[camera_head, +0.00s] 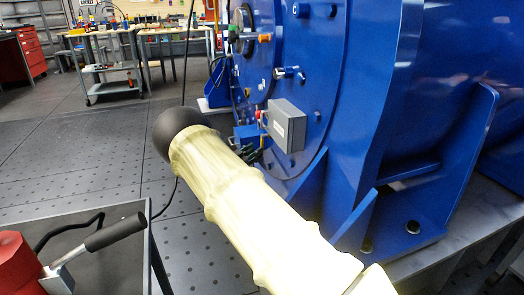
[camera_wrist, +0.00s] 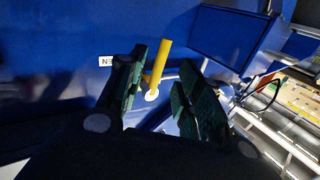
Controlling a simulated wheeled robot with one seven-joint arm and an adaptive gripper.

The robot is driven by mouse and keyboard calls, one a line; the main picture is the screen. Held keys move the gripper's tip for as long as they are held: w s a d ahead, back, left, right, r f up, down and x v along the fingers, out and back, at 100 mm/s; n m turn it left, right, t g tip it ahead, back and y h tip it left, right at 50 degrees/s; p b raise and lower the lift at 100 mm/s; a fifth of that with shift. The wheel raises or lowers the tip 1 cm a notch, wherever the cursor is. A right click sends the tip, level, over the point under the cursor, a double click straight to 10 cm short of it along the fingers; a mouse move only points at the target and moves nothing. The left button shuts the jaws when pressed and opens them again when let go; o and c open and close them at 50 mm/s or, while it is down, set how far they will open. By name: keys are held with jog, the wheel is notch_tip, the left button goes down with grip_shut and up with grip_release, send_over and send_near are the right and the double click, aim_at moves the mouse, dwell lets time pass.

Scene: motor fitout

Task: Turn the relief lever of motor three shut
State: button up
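A yellow lever (camera_wrist: 161,60) stands out from a blue motor surface in the wrist view, with a pale round pivot (camera_wrist: 152,95) at its lower end. My gripper (camera_wrist: 166,78) is open, with its dark green finger pads apart. The lever shows between the two fingers, nearer the left one; I cannot tell how deep it lies or whether they touch. A white label (camera_wrist: 106,61) beside it is partly hidden by the left finger.
A grey box (camera_head: 287,125) and small fittings (camera_head: 290,73) stick out from the motor's face. A cart at lower left carries a red device (camera_head: 16,262) with a black-handled lever (camera_head: 115,232). Workbenches and a trolley (camera_head: 110,87) stand behind. The floor (camera_head: 85,155) between is clear.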

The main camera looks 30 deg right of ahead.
jog(key=shift+b+x, duration=0.95)
jog(key=shift+x, duration=2.1)
grip_shut()
